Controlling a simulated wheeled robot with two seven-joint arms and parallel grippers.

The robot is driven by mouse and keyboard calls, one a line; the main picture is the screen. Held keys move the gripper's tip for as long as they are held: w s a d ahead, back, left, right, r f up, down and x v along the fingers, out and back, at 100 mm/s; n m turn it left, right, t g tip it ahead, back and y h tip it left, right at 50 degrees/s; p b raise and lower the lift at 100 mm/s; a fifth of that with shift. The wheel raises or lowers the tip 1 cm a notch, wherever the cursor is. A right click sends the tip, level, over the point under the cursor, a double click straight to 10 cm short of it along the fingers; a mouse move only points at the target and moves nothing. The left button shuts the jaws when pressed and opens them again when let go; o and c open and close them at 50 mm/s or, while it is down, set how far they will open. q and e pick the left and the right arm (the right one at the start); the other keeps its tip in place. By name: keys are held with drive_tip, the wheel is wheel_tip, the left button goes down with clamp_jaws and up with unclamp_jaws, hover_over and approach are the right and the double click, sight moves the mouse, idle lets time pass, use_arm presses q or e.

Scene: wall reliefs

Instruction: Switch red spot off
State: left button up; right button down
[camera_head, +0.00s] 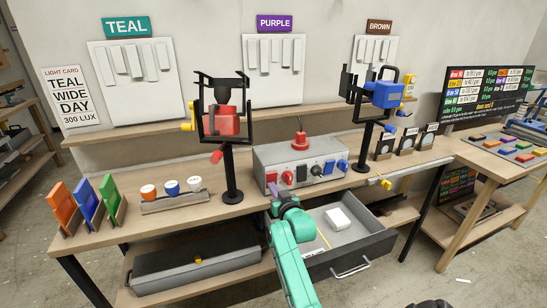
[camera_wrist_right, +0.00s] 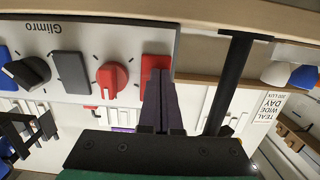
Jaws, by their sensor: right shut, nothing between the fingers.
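The red spot lamp (camera_head: 221,123) hangs in a black yoke on a stand at the left of the bench. The grey control box (camera_head: 262,158) stands right of it. Its front has a red rocker switch (camera_head: 271,176) and a red knob (camera_head: 287,178) at the left end. My right gripper (camera_head: 273,190) is in front of that end, partly hidden by its own teal arm. In the wrist view, turned upside down, the shut, empty fingers (camera_wrist_right: 160,76) overlap the red switch (camera_wrist_right: 150,63), beside the red knob (camera_wrist_right: 112,76). Contact cannot be told. My left gripper is not in view.
A grey rocker (camera_wrist_right: 71,72) and a black knob (camera_wrist_right: 26,72) are farther along the panel. A red plug-like part (camera_head: 300,141) tops the box. An open drawer (camera_head: 380,243) holding a white block juts out below. A blue lamp (camera_head: 386,94) stands right.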

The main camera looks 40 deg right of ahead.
wheel_tip(320, 180, up, 18)
drive_tip(key=b, duration=0.1)
drive_tip(key=shift+w+f, duration=0.15)
drive_tip(key=shift+w, duration=0.1)
drive_tip(key=shift+f, duration=0.1)
drive_tip(key=s+a+f, duration=0.3)
drive_tip(key=s+f, duration=1.1)
drive_tip(key=f, duration=0.3)
drive_tip(key=shift+s+a, duration=0.2)
drive_tip(key=shift+s, duration=0.05)
drive_tip(key=shift+w, duration=0.1)
drive_tip(key=p+x, duration=0.1)
drive_tip(key=x, duration=1.2)
drive_tip(key=shift+w+d+f+p, duration=0.2)
drive_tip(key=shift+w+f+p, duration=0.1)
drive_tip(key=shift+f, duration=0.05)
